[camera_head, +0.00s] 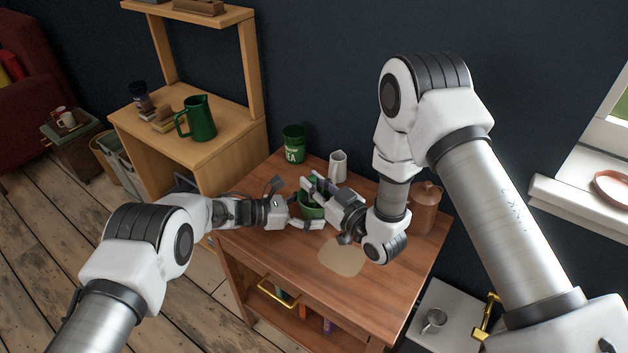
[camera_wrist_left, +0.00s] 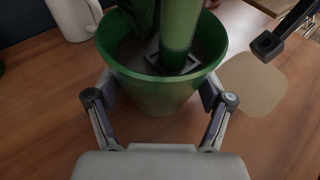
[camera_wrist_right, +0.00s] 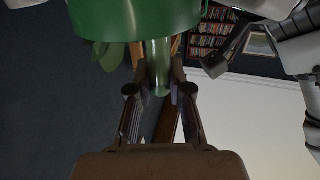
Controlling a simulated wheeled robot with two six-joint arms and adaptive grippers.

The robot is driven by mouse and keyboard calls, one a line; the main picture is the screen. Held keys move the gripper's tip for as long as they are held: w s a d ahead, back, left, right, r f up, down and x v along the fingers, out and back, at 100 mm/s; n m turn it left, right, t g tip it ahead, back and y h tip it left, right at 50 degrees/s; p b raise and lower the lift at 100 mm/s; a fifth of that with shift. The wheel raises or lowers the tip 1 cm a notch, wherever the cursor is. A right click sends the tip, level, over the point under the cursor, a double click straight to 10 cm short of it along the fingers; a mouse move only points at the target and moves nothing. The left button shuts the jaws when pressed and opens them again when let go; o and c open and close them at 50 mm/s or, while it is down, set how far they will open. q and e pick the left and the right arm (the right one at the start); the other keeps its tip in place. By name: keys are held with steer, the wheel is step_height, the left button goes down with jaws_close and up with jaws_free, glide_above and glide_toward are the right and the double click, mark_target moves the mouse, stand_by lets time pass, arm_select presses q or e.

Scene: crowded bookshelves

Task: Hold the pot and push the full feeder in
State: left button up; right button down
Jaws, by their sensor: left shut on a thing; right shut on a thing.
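The green pot (camera_wrist_left: 160,96) stands on the wooden table, with dark soil inside. In the left wrist view my left gripper (camera_wrist_left: 160,90) is shut around it, one finger on each side. A green tube, the feeder (camera_wrist_left: 182,28), stands upright in the pot, its lower end by a dark square piece at the soil. How deep it goes is hidden. In the right wrist view my right gripper (camera_wrist_right: 160,82) is shut on the feeder's narrow green stem (camera_wrist_right: 158,60), beside a wide green part. In the head view the pot (camera_head: 311,210) is partly hidden by both grippers.
A green tea canister (camera_head: 293,144) and a white jug (camera_head: 338,165) stand behind the pot. A brown canister (camera_head: 425,208) stands at the table's right. A beige mat (camera_head: 342,260) lies in front. A green pitcher (camera_head: 199,118) stands on the shelf unit at left.

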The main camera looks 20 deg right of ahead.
steer(key=shift+f, duration=1)
steer(key=c, duration=1)
jaws_free()
steer(key=v, duration=1.2)
arm_select(q)
steer(key=o, duration=0.7)
steer(key=shift+o, duration=0.2)
